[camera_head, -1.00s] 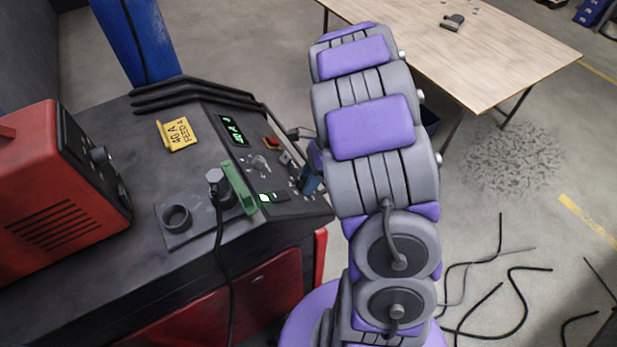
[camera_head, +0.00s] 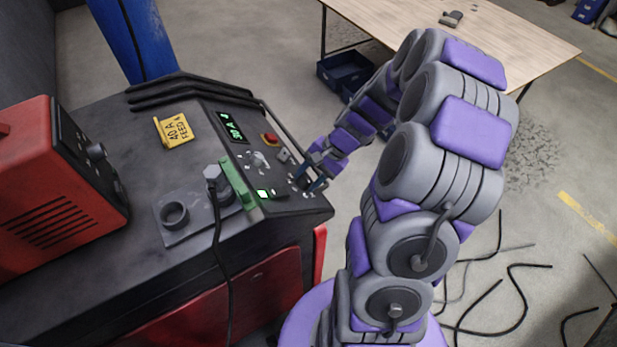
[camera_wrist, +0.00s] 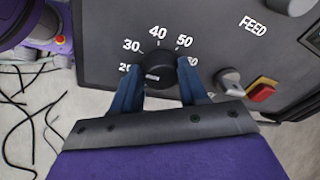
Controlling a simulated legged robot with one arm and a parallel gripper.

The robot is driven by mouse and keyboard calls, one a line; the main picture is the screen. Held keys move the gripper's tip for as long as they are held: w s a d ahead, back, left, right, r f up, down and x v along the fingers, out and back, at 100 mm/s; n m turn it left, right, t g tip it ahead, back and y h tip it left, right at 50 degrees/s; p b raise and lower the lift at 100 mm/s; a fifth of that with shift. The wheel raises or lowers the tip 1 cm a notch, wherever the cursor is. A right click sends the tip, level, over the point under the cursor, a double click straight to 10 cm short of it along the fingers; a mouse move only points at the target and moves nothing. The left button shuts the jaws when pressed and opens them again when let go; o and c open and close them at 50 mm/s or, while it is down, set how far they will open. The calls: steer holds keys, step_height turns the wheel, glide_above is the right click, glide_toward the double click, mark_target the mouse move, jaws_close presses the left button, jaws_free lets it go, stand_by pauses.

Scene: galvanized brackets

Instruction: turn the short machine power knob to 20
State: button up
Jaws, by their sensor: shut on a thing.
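The black power knob (camera_wrist: 159,66) sits in the middle of the wrist view, on a dark panel with white numbers around it. The 30, 40 and 50 show clearly; the 20 at the left is partly hidden. My gripper (camera_wrist: 158,76) has its two blue fingers on either side of the knob and is shut on it. A small pale mark shows on the knob's near side, but I cannot tell for sure where its pointer aims. In the head view my gripper (camera_head: 312,181) is at the right end of the control panel (camera_head: 282,203), and its fingers hide the knob.
A red emergency button (camera_wrist: 262,91) and a grey switch (camera_wrist: 230,80) sit right of the knob. A FEED knob (camera_wrist: 291,4) is farther up. A wooden table (camera_head: 400,28) stands behind.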

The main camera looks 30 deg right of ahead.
steer(key=n+b, duration=0.1)
steer(key=n, duration=0.1)
steer(key=n+b, duration=0.1)
steer(key=n, duration=0.1)
steer(key=shift+d+f+n+y, duration=0.1)
steer(key=shift+d+n+y, duration=0.05)
steer(key=shift+n+y, duration=0.15)
stand_by(0.5)
steer(key=o, duration=0.8)
steer(key=shift+c, duration=0.2)
steer(key=p+v, duration=0.3)
steer(key=v, duration=1.4)
steer(key=shift+s+d, duration=0.15)
steer(key=shift+d, duration=0.2)
steer(key=shift+f, duration=0.1)
